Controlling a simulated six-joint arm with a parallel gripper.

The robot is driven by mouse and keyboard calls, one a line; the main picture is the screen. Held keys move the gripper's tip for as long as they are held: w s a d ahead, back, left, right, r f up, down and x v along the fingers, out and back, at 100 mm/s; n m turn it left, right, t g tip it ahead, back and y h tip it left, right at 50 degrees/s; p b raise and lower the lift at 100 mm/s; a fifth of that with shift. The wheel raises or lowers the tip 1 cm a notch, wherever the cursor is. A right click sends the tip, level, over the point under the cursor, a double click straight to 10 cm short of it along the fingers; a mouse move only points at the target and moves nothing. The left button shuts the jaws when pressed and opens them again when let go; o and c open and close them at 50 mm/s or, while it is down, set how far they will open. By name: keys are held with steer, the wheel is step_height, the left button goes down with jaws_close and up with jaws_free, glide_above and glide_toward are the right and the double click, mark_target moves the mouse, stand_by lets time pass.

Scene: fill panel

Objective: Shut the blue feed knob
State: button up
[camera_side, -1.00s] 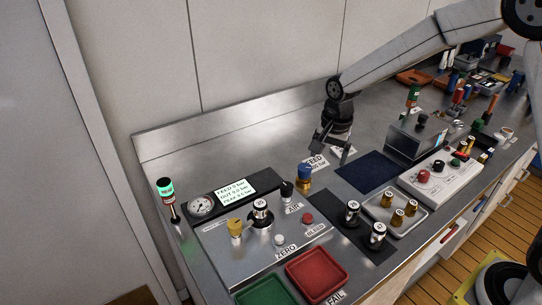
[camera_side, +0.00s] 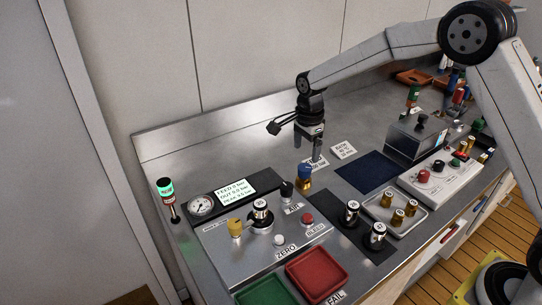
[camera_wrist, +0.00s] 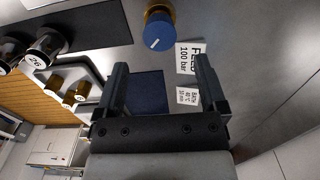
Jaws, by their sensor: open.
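The blue feed knob (camera_side: 304,172) sits on a brass body at the back right of the metal panel. In the wrist view the knob (camera_wrist: 158,32) shows from above near the top edge, with a white line on its face. The FEED 100 bar label (camera_wrist: 190,57) lies beside it. My gripper (camera_side: 308,152) points down above and behind the knob, apart from it. Its two fingers (camera_wrist: 160,80) are spread and nothing is between them.
A display reading FEED (camera_side: 234,189) and a round gauge (camera_side: 201,206) stand to the left. A black-topped knob (camera_side: 287,189) is close to the feed knob. A red tray (camera_side: 316,273) is in front. A dark blue mat (camera_side: 369,172) lies to the right.

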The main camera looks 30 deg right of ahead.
mark_target(305, 167)
steer(key=shift+f, duration=3.4)
jaws_close()
